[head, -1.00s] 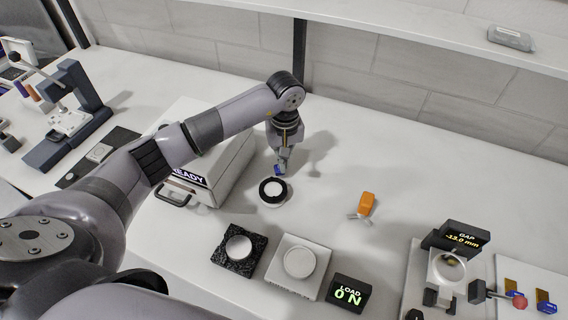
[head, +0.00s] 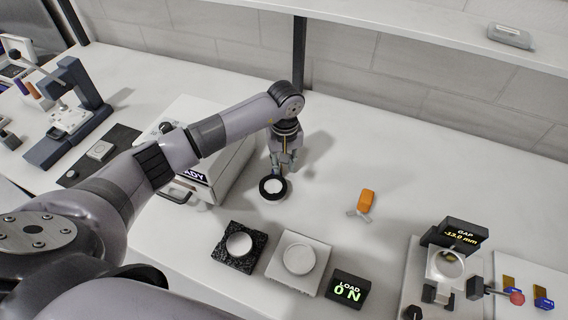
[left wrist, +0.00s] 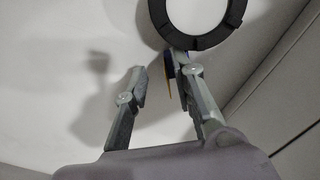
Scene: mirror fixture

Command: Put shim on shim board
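A small blue-and-orange shim shows edge-on in the left wrist view (left wrist: 171,70), beside the inner side of one finger and close to the black ring (left wrist: 212,41). Whether it touches either is unclear. My left gripper (left wrist: 160,68) is open, with a clear gap between its fingers. In the head view my left gripper (head: 282,164) points down just behind the black ring with a white centre (head: 262,187), and the shim is mostly hidden there. The white shim board (head: 530,278) is at the far right with blue-and-orange shims (head: 508,284) on it. My right gripper is out of view.
A white box with a handle (head: 212,165) stands left of my left gripper. An orange clip-like tool (head: 366,201) lies to the right. In front are a black pad (head: 232,257), a white pad (head: 281,272) and a LOAD display (head: 348,289). The mirror fixture (head: 446,264) carries a GAP display.

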